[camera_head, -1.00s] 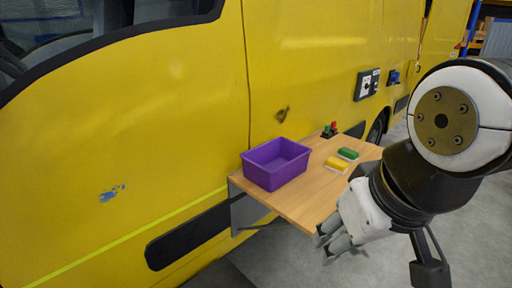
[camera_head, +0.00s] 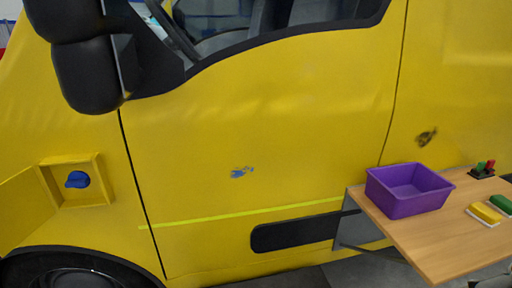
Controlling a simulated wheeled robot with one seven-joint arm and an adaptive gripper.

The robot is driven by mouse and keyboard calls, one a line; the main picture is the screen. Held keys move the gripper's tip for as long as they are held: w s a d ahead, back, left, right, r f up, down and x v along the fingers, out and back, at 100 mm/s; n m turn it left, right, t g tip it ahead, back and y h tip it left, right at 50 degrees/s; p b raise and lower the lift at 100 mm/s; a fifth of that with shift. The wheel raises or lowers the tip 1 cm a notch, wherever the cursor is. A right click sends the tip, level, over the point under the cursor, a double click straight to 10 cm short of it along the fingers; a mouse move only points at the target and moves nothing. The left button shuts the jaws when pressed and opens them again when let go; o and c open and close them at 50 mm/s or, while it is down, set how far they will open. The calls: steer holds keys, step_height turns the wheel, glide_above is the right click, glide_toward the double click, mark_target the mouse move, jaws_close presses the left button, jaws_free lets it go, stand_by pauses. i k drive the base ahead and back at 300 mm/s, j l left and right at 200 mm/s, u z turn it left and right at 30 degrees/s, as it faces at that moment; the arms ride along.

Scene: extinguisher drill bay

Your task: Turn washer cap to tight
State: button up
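A blue washer cap (camera_head: 77,179) sits inside a yellow recessed box (camera_head: 72,182) on the van's front side, at the left of the head view. The box's yellow flap (camera_head: 24,207) stands open to the left. The cap's markings are too small to read, so its turn position cannot be told. My gripper is not in view now.
A wooden shelf table (camera_head: 425,236) juts from the van at the right. It bears a purple bin (camera_head: 408,190), a yellow sponge-like block (camera_head: 485,213), a green block (camera_head: 502,204) and a small red-and-green switch unit (camera_head: 482,170). A black mirror (camera_head: 85,65) sticks out at upper left.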

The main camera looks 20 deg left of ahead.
mark_target(79, 179)
steer(key=u, duration=1.8)
